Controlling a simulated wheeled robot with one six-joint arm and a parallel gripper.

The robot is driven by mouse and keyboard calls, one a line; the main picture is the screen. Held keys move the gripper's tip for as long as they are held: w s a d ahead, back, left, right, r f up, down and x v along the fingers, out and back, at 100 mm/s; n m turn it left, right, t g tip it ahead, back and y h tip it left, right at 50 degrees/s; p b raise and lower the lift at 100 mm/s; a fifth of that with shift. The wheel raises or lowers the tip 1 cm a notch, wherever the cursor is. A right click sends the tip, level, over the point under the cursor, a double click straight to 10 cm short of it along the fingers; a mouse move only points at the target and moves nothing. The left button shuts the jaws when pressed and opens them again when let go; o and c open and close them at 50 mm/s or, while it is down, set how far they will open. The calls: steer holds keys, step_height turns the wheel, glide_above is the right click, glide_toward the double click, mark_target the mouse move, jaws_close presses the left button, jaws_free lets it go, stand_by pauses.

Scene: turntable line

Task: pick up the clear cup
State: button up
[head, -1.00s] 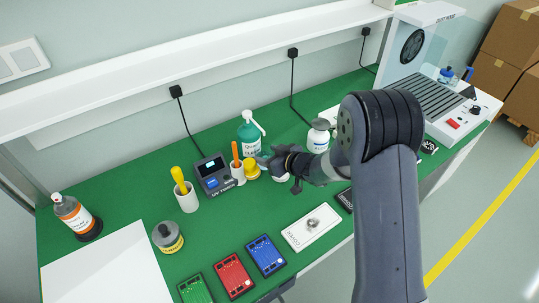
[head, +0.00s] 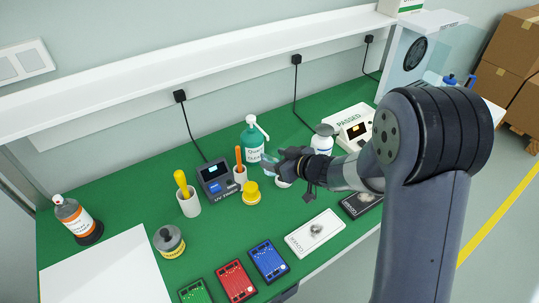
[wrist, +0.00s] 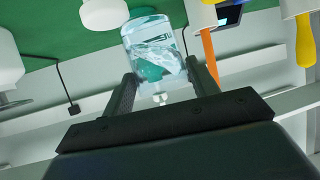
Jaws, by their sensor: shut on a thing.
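The clear cup (wrist: 153,48) is a see-through, bluish cylinder between my two fingers in the wrist view, with a finger against each side. My gripper (wrist: 162,82) is shut on it. In the head view my gripper (head: 277,160) is over the back middle of the green bench, in front of the green-labelled pump bottle (head: 252,140). The cup shows there only as a faint glassy patch (head: 268,165) at the fingertips. I cannot tell how high it is above the bench.
A white bottle (head: 322,142) stands behind my wrist. A yellow-topped pot (head: 251,192), an orange-handled tool in a white holder (head: 239,172) and a UV timer (head: 216,180) are close on the left. Boards (head: 268,260) lie in front. Bare green bench lies between them.

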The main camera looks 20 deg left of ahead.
steer(key=s+d+b, duration=0.1)
steer(key=s+d, duration=0.8)
steer(key=d, duration=0.2)
steer(key=shift+s+d+b, duration=0.25)
steer(key=shift+b, duration=0.15)
stand_by(1.1)
